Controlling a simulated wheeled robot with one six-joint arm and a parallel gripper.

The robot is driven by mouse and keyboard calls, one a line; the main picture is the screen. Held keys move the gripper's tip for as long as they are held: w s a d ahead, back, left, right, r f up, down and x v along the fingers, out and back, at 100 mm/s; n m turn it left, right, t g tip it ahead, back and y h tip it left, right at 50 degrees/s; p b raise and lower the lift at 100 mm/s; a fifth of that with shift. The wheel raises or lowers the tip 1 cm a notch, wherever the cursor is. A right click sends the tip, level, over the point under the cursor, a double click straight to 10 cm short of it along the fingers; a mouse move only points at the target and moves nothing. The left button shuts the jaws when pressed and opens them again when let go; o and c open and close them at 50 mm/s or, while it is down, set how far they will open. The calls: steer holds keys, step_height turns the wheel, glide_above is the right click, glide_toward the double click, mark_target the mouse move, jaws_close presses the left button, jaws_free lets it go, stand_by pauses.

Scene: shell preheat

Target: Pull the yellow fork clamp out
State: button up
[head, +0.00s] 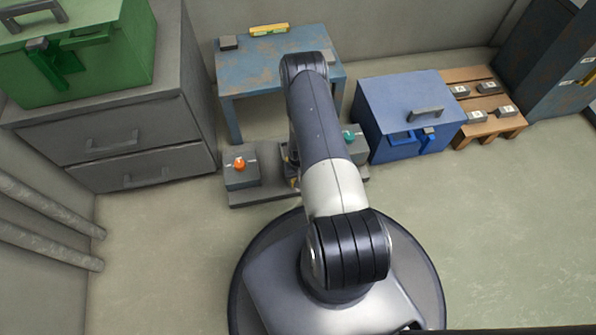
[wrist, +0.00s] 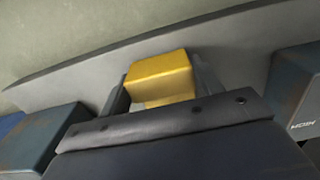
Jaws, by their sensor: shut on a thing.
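The yellow fork clamp (wrist: 160,68) shows in the wrist view as a yellow block between my fingers. My gripper (wrist: 161,92) is shut on it, with one dark finger on each side. Its lower part is hidden behind the dark edge of my gripper, so I cannot tell how far it sits in its seat. In the head view my arm covers most of the gripper, and only a little yellow shows low beside the arm, over the grey fixture base (head: 262,197).
On the base stand a block with an orange knob (head: 240,164) and one with a teal knob (head: 349,136). Behind is a worn blue table (head: 250,75) with a yellow bar (head: 269,30). A blue box (head: 390,95) is right, grey drawers (head: 120,125) left. Front floor is clear.

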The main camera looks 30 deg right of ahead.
steer(key=shift+s+a, duration=0.2)
steer(key=shift+s, duration=0.35)
steer(key=shift+s+a, duration=0.15)
steer(key=shift+s, duration=0.4)
steer(key=o, duration=1.4)
steer(key=shift+w, duration=0.1)
step_height(320, 180, up, 11)
steer(key=p, duration=0.4)
steer(key=shift+f, duration=0.1)
steer(key=shift+f, duration=0.1)
